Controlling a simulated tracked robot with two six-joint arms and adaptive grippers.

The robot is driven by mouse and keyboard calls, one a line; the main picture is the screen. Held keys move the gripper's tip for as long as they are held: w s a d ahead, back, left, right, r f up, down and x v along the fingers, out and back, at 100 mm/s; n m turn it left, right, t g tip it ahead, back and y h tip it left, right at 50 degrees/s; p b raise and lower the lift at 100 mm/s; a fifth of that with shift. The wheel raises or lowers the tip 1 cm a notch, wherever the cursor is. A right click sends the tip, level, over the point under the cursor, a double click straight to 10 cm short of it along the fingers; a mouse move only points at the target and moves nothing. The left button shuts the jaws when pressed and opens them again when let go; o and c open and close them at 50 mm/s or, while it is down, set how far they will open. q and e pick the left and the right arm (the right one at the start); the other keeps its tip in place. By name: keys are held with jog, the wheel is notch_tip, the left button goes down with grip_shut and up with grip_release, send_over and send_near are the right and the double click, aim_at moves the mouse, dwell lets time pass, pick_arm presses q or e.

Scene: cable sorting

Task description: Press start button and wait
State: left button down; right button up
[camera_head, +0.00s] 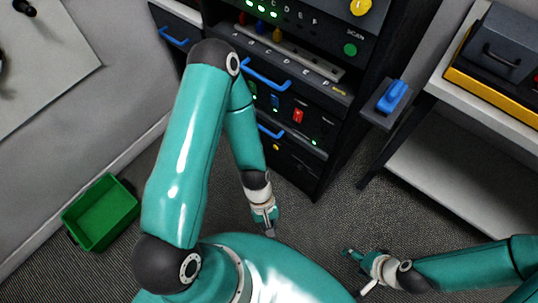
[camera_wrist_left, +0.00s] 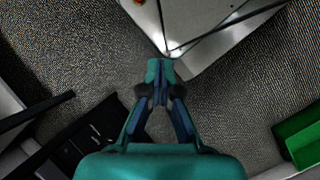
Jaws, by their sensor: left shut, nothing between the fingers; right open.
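A dark equipment rack (camera_head: 320,130) stands at the top centre of the head view. A round green button (camera_head: 350,49) and a round yellow button (camera_head: 361,6) sit on its right side. Their labels are too small to read surely, so I cannot tell which is the start button. My left gripper (camera_head: 270,226) hangs low in front of the rack, apart from both buttons. In the left wrist view its fingers (camera_wrist_left: 160,72) are shut and empty. My right gripper (camera_head: 353,270) is open and empty at the lower right, over the floor.
The rack has blue handles (camera_head: 265,75), a row of lettered slots and small lit indicators. A blue item (camera_head: 392,96) sits on a small ledge right of the rack. A white shelf (camera_head: 455,185) stands at the right. A green bin (camera_head: 100,213) is on the floor at the left.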

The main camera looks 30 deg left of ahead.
pick_arm(q)
jog(key=w+d+f+n+t+h+b, duration=0.15)
jog(key=d+f+n+h+b, duration=0.25)
jog(key=f+n+h+b, duration=0.7)
jog(key=w+a+f+n+t+y+b, duration=0.1)
jog(key=w+a+f+n+t+b, duration=0.15)
jog(key=w+n+t, duration=0.4)
jog(key=w+a+f+n+t+y+b, duration=0.1)
jog(key=w+a+f+n+b, duration=0.2)
jog(key=n, duration=0.7)
jog(key=w+a+f+n+t+y+b, duration=0.2)
jog(key=a+f+n+t+y, duration=0.1)
jog(key=a, duration=0.4)
jog(key=w+a+f+n+t+y+b, duration=0.3)
jog(key=a+n+t+y, duration=0.2)
jog(key=a+n, duration=0.2)
jog(key=w+a+f+n+t+y+b, duration=0.2)
jog(key=w+a+n+t+y, duration=0.1)
jog(key=a+n, duration=0.3)
jog(key=shift+w+a+f+t+y+b, duration=0.25)
jog(key=shift+a+f+t+y+b, duration=0.15)
jog(key=shift+a+y, duration=0.45)
pick_arm(e)
notch_tip(320, 180, down, 27)
pick_arm(q)
jog(key=shift+a+n, duration=0.1)
jog(key=shift+n, duration=0.15)
